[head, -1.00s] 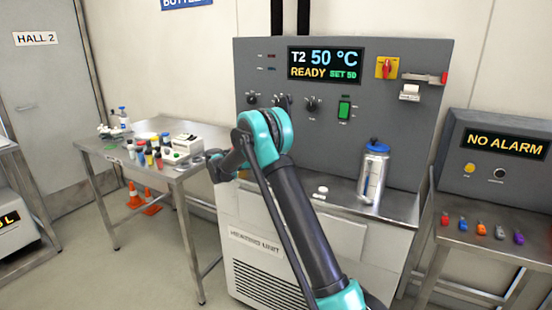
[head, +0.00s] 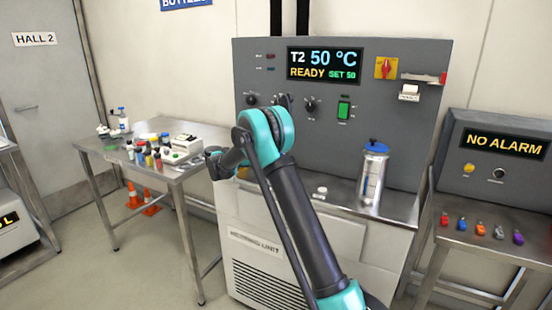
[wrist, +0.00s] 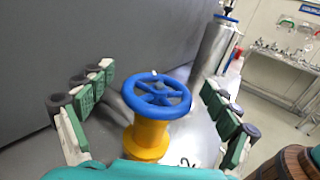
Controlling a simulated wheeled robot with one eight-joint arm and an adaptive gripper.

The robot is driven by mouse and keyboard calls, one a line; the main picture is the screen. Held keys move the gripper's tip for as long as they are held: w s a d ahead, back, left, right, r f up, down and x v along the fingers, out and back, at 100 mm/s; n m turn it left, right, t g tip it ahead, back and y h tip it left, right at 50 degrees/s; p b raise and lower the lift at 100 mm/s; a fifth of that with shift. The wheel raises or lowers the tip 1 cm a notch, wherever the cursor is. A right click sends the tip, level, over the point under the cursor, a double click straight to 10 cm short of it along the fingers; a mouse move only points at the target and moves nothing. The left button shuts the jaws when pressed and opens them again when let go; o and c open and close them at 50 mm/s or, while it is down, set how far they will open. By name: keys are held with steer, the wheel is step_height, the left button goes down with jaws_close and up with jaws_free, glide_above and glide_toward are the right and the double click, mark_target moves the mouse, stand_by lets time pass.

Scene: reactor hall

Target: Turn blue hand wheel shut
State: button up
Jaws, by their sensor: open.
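The blue hand wheel (wrist: 156,94) sits on a yellow valve body (wrist: 148,138) in the middle of the wrist view. A small white mark shows on the wheel's far rim. My gripper (wrist: 152,100) is open, with green-padded fingers to the left and right of the wheel and clear of it. Nothing is held. In the head view my arm hides the wheel and most of the gripper.
The heating unit's grey panel (head: 345,140) rises beside the wheel. A steel flask with a blue cap (head: 373,175) stands on its ledge, also seen in the wrist view (wrist: 214,48). A side table (head: 185,173) holds several bottles.

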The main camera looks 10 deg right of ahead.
step_height(320, 180, up, 9)
steer(key=shift+f, duration=0.1)
stand_by(0.5)
